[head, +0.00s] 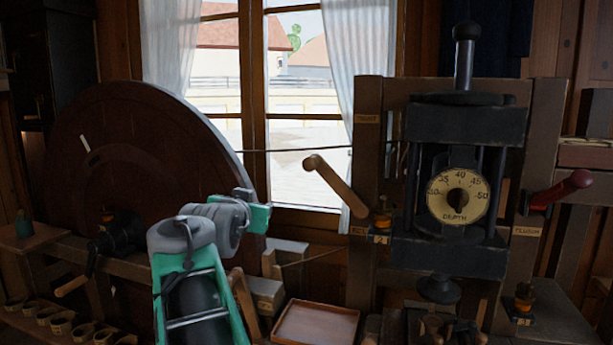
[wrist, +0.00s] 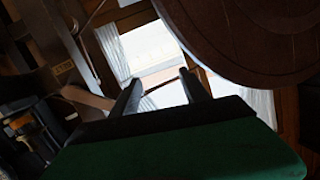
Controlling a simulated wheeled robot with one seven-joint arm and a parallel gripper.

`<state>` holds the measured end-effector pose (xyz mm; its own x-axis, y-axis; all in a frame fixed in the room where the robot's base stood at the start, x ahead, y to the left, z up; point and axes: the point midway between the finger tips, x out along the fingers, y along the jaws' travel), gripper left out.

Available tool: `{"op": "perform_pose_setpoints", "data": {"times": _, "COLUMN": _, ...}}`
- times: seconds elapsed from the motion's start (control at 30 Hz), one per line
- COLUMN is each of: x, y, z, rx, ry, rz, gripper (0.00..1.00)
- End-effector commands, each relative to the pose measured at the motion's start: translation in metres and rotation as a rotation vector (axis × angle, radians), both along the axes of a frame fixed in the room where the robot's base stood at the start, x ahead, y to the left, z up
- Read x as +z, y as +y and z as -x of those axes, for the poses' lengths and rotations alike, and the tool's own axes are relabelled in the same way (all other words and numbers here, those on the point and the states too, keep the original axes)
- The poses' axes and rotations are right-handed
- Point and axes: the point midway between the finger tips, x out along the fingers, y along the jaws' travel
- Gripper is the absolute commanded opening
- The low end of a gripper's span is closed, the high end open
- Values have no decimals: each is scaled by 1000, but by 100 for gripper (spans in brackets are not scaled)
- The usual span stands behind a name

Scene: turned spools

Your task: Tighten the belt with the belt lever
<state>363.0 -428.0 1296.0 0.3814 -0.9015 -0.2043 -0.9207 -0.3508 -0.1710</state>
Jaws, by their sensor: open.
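The belt lever (head: 336,185), a pale wooden handle, slants up and left from its pivot on the left post of the press frame in the head view. In the wrist view the lever (wrist: 86,97) lies left of my fingers, apart from them. The belt (head: 295,150) is a thin dark line running from the big wheel toward the frame; a lower strand (head: 308,258) also shows. My gripper (wrist: 163,92) is open, with nothing between its fingers. The belt passes behind them in the wrist view. In the head view my arm hides the fingers.
A big dark wheel (head: 130,170) stands at left. The press with a depth dial (head: 458,197) stands at right, with a red-handled lever (head: 560,190) on its right post. A wooden tray (head: 315,323) lies below. Open space lies before the window between wheel and lever.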

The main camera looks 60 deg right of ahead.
Motion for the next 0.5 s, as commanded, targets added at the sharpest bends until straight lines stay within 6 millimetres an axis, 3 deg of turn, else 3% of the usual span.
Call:
{"op": "perform_pose_setpoints", "data": {"times": 0.03, "x": 22, "y": -25, "z": 30, "rx": -93, "ry": -52, "rz": 58, "gripper": 53}}
{"op": "perform_pose_setpoints", "data": {"times": 0.1, "x": 49, "y": -45, "z": 61, "rx": -183, "ry": -101, "rz": 123, "gripper": 53}}
{"op": "perform_pose_setpoints", "data": {"times": 0.2, "x": 69, "y": -58, "z": 84, "rx": -247, "ry": -135, "rz": 169, "gripper": 53}}
{"op": "perform_pose_setpoints", "data": {"times": 0.37, "x": 74, "y": -79, "z": 85, "rx": -259, "ry": -138, "rz": 175, "gripper": 53}}
{"op": "perform_pose_setpoints", "data": {"times": 0.5, "x": 75, "y": -107, "z": 81, "rx": -258, "ry": -138, "rz": 175, "gripper": 53}}
